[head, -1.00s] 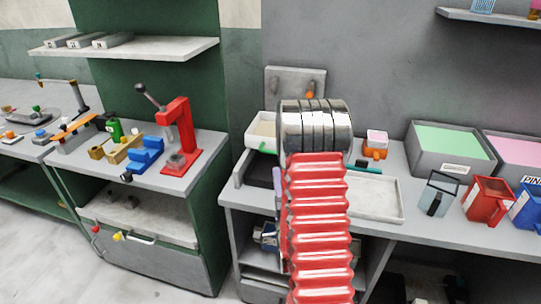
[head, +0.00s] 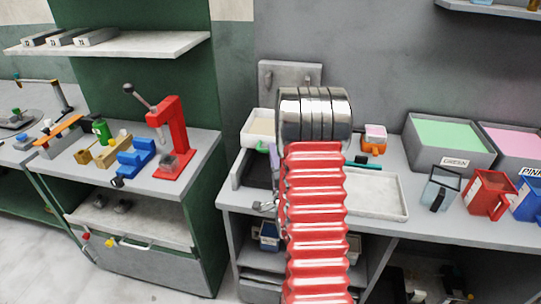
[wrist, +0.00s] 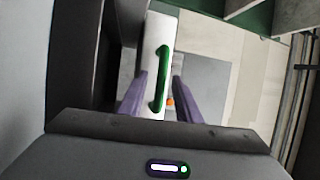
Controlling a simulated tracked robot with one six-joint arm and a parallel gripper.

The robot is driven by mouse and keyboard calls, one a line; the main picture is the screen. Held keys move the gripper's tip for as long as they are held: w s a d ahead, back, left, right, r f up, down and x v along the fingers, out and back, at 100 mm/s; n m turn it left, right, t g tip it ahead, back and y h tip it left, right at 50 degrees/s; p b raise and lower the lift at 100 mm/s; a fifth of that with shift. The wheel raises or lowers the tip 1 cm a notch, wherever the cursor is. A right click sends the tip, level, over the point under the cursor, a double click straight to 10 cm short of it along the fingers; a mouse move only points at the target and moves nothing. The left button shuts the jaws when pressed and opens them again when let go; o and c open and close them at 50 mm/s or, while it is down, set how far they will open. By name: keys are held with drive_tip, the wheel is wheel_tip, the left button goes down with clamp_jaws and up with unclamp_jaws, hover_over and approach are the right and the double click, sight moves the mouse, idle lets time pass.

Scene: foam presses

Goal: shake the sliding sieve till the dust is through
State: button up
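In the wrist view, a green bar handle (wrist: 163,78) stands on a pale, narrow panel, probably the sieve's end. My gripper (wrist: 158,77) is open, with one purple finger on each side of the handle and gaps showing beside it. In the head view, a white-rimmed tray (head: 260,122), probably the sieve, sits at the left of the grey bench above a dark recess. My red arm covers much of it. A purple bit of my gripper (head: 273,155) shows beside the arm. The sieve's mesh and any dust cannot be made out.
A shallow white tray (head: 375,195) lies right of my arm. Behind it stands an orange-and-white block (head: 374,139). Green (head: 452,138) and pink bins, and clear, red (head: 488,195) and blue cups, line the right. A red press (head: 172,135) stands on the left bench.

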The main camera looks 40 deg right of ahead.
drive_tip(key=shift+w+a, duration=0.1)
drive_tip(key=shift+c, duration=0.5)
clamp_jaws()
